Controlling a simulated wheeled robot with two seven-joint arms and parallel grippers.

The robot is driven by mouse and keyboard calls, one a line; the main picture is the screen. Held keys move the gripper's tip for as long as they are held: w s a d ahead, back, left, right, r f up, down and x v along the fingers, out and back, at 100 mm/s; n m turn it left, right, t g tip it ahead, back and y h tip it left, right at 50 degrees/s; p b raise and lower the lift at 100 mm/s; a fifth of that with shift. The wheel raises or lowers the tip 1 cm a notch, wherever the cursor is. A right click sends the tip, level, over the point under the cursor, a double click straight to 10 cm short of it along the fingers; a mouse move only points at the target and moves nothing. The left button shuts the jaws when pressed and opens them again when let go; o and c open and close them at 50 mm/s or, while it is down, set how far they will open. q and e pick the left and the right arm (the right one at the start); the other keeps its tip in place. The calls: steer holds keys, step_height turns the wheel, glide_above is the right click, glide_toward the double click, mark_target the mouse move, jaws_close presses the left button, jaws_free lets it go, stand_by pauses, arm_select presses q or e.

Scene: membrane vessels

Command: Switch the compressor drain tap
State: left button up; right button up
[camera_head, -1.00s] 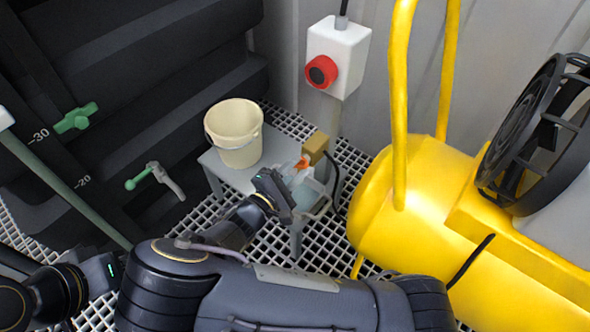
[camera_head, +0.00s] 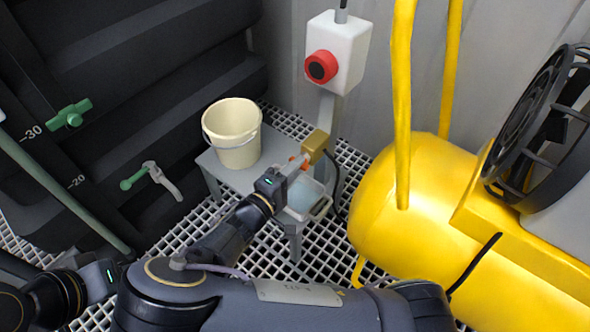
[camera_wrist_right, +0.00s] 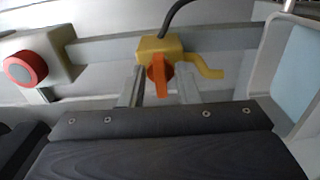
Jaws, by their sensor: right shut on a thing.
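The drain tap shows in the head view as a brass body (camera_head: 316,147) with a small orange handle, low on the grey post. In the right wrist view its yellow body (camera_wrist_right: 158,46) has an upright orange handle (camera_wrist_right: 159,76) and a bent spout to the right. My right gripper (camera_head: 296,161) is at the tap, and in the right wrist view its two fingers (camera_wrist_right: 160,88) stand either side of the handle, shut on it. My left gripper's housing (camera_head: 101,274) shows at lower left; its fingers are hidden.
A white box with a red button (camera_head: 321,66) sits above the tap. A cream bucket (camera_head: 232,135) stands on a grey stand, with a clear tub (camera_head: 306,196) below the tap. The yellow compressor tank (camera_head: 415,200) is close on the right. Green-handled valves are at left.

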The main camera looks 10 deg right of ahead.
steer(key=shift+f, duration=0.1)
steer(key=o, duration=0.6)
steer(key=p+v, duration=0.2)
steer(key=v, duration=0.6)
steer(key=shift+p, duration=0.4)
steer(key=shift+d, duration=0.1)
